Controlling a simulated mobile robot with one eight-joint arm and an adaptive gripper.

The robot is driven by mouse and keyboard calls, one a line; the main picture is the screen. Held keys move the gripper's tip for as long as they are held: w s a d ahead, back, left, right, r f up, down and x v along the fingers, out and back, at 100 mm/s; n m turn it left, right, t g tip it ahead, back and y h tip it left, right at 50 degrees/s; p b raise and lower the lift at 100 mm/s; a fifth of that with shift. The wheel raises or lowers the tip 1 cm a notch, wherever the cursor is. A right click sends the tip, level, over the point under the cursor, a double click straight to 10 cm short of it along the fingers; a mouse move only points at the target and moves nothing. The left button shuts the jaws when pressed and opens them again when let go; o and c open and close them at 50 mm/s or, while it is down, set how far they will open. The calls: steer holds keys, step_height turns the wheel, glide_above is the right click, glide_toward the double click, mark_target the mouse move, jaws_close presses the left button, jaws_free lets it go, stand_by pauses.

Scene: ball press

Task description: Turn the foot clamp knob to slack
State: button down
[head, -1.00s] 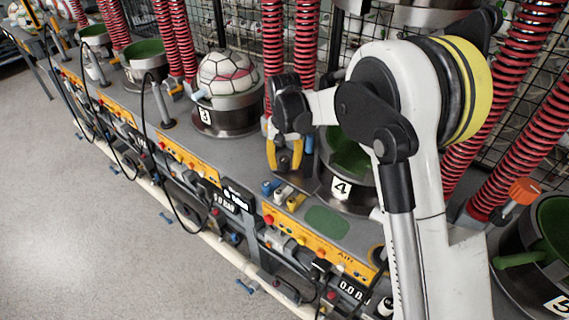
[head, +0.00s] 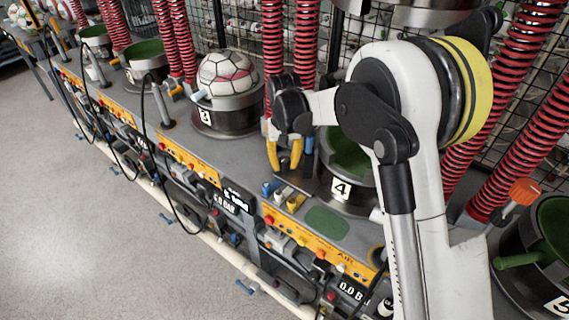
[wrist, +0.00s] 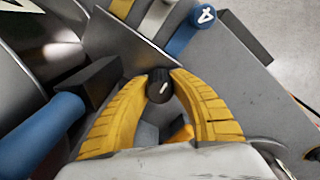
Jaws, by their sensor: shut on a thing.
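My gripper (head: 284,168) reaches down beside the press pot marked 4 (head: 343,187). In the wrist view, the two yellow fingers (wrist: 160,84) are closed around a small black knob (wrist: 159,88). The knob has a short white mark on its top face, slanting slightly up to the right. The fingertips touch it from both sides. No label naming the knob can be read.
Yellow, white and blue levers (wrist: 189,36) lie just beyond the fingertips, the blue one marked 4. A blue cylinder (wrist: 40,133) and dark block stand close on the left. Pot 3 (head: 226,121) holds a ball. An orange knob (head: 525,190) stands at right.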

steer(key=n, duration=0.8)
steer(key=shift+a+n, duration=0.1)
steer(key=shift+n, duration=0.3)
steer(key=n, duration=0.3)
steer(key=shift+n, duration=2.3)
steer(key=c, duration=1.4)
jaws_free()
